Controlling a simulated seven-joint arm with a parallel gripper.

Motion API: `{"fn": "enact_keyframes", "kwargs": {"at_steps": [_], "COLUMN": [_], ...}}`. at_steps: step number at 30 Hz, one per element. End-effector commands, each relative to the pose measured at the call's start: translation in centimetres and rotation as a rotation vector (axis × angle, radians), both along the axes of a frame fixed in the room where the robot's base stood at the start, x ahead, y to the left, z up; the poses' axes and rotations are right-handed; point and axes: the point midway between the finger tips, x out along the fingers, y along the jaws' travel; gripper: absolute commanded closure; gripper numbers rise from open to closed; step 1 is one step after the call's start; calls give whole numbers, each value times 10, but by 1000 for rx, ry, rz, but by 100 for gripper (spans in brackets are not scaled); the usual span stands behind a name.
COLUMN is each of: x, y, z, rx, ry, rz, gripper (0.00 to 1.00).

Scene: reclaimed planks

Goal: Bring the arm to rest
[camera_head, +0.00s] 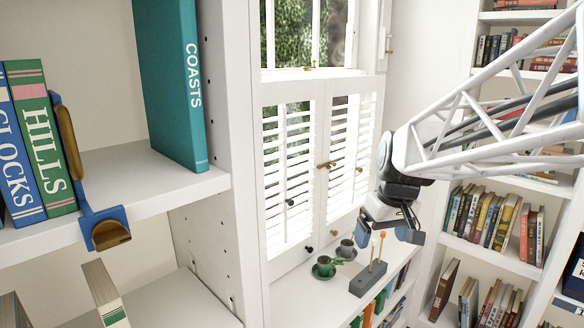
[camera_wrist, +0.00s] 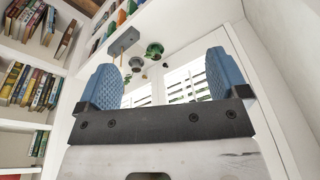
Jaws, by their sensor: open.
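My gripper (camera_head: 388,232) hangs at the end of my white lattice arm, in front of the shuttered window and above the low white ledge. It is open. In the wrist view its two blue ribbed fingers (camera_wrist: 161,76) stand wide apart with nothing between them. Below it in the head view, a grey block with upright pegs (camera_head: 368,277) stands on the ledge.
A near white shelf (camera_head: 150,205) at left holds a teal COASTS book (camera_head: 172,80), a green HILLS book (camera_head: 42,140) and a blue bookend (camera_head: 90,212). White bookcases (camera_head: 500,258) full of books stand at right, behind my arm. White shutters (camera_head: 290,165) are close behind the gripper.

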Motion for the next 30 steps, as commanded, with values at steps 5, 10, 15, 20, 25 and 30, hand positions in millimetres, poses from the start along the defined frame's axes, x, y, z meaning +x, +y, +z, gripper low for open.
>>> {"fn": "enact_keyframes", "kwargs": {"at_steps": [5,10,15,20,25,30], "x": [-41,-79,-116,-150,-183,-207], "y": [2,3,4,4,4,3], "z": [-2,-7,-15,-24,-36,-47], "rx": [-11,-19,-27,-33,-39,-43], "ry": [-11,-20,-31,-42,-53,-63], "rz": [-51,-102,-153,-201,-251,-287], "gripper": [7,7,7,7,7,7]}}
